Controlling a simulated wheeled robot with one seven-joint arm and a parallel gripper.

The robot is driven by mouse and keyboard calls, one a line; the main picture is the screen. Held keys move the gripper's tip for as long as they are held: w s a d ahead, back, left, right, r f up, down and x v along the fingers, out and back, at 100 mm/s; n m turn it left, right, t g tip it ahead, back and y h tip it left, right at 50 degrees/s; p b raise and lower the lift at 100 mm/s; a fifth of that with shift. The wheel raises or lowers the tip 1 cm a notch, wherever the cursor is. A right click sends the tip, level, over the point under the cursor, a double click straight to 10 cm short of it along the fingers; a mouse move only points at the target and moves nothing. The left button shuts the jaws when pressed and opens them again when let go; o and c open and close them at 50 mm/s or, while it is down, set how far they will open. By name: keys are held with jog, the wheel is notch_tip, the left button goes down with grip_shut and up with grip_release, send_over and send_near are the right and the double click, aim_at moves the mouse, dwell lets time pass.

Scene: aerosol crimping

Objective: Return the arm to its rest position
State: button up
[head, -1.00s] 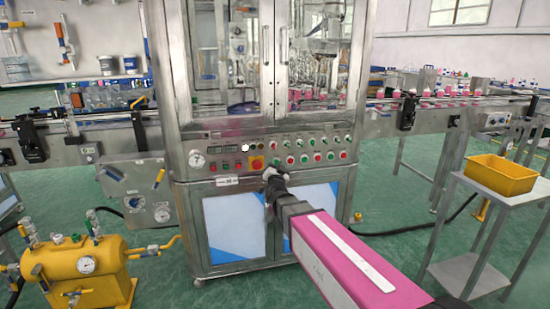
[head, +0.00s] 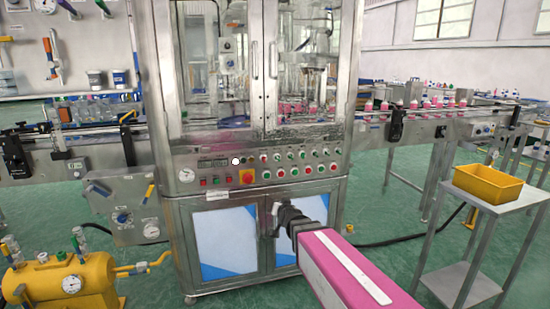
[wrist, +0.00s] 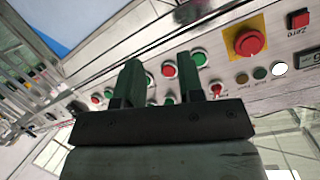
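My gripper (head: 276,208) shows in the head view at the end of my pink and black arm. It appears in front of the cabinet doors, below the crimping machine's control panel (head: 215,182). In the wrist view my gripper (wrist: 158,62) has two dark green fingers standing apart, with nothing between them. The panel also shows there (wrist: 222,72), tilted, beyond the fingertips. A white round button (head: 236,161) is bright on the panel; it also shows in the wrist view (wrist: 279,69). A red emergency knob (head: 246,176) sits on a yellow plate.
A yellow bin (head: 487,184) stands on a metal side table (head: 515,202) at the right. A yellow tank (head: 62,284) with gauges stands at lower left. Conveyors (head: 455,113) run out from both sides of the machine. Green floor is open between machine and side table.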

jog(key=s+d+f+g+h, duration=0.1)
jog(key=s+d+f+g, duration=0.6)
jog(key=s, duration=0.3)
jog(key=s+d+f+n+g+h, duration=0.1)
jog(key=s+d+f+g+h, duration=0.1)
jog(key=s+d+f+g, duration=0.5)
jog(key=s+d, duration=0.3)
jog(key=s, duration=0.1)
jog(key=shift+s, duration=0.2)
grip_shut()
